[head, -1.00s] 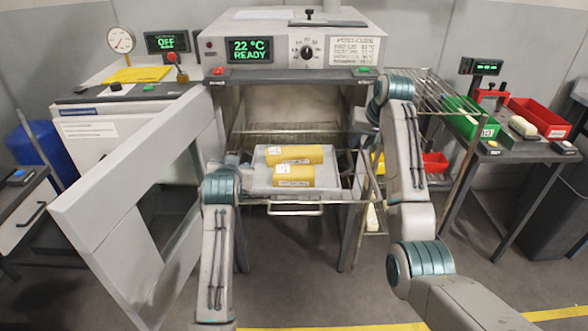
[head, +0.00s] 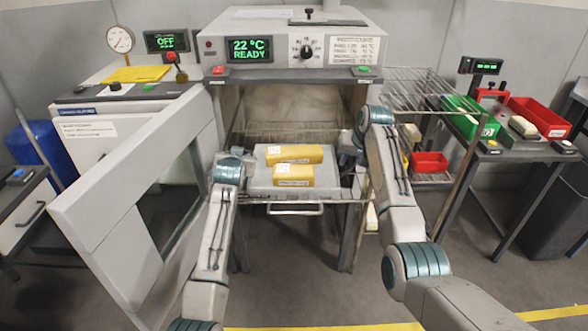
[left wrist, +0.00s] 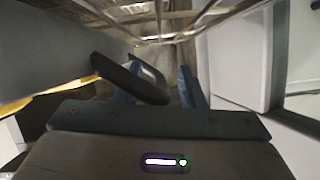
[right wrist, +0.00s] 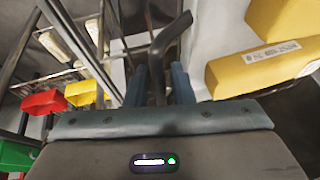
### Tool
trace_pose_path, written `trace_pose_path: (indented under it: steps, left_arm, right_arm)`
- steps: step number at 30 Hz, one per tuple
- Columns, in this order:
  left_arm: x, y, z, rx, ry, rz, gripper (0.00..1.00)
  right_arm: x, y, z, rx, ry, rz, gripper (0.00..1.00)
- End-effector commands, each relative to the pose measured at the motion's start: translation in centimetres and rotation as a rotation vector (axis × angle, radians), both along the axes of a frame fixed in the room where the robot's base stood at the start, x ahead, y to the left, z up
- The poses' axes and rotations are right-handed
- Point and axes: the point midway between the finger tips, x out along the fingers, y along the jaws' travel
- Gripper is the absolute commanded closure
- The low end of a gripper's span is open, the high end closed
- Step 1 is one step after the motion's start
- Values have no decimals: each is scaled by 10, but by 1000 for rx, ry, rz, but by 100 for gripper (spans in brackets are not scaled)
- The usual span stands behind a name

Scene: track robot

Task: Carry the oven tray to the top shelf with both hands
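The pale grey oven tray (head: 262,181) sits on a wire rack in the oven mouth and carries two yellow blocks (head: 295,154) (head: 293,175). My left gripper (head: 247,163) is at the tray's left side, mostly hidden by its arm in the head view. In the left wrist view, its blue fingers (left wrist: 158,88) are apart, with a dark handle (left wrist: 120,72) reaching between them. My right gripper (head: 348,152) is at the tray's right side. In the right wrist view, its fingers (right wrist: 160,85) stand apart on either side of a dark handle (right wrist: 168,40); contact is unclear.
The oven door (head: 130,215) stands open at the left. A wire shelf rack (head: 420,92) is right of the oven, with a red bin (head: 430,162) low on it. A table at the right holds a green bin (head: 470,118) and a red bin (head: 540,115).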

Motion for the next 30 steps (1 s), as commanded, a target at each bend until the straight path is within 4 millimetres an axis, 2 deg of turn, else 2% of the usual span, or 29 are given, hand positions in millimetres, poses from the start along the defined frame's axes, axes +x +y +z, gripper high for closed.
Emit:
trace_pose_path:
  steps: [2, 5, 7, 20, 30]
  left_arm:
    - [0, 0, 0, 0, 0, 0, 68]
    - [0, 0, 0, 0, 1, 0, 87]
    - [0, 0, 0, 0, 1, 0, 100]
    - [0, 0, 4, 0, -2, 0, 100]
    - [0, 0, 30, 0, -2, 0, 100]
  right_arm:
    - [0, 0, 0, 0, 0, 0, 82]
    - [0, 0, 0, 0, 0, 0, 100]
    - [0, 0, 0, 0, 0, 0, 100]
    - [0, 0, 5, 0, -2, 0, 100]
    - [0, 0, 30, 0, -2, 0, 100]
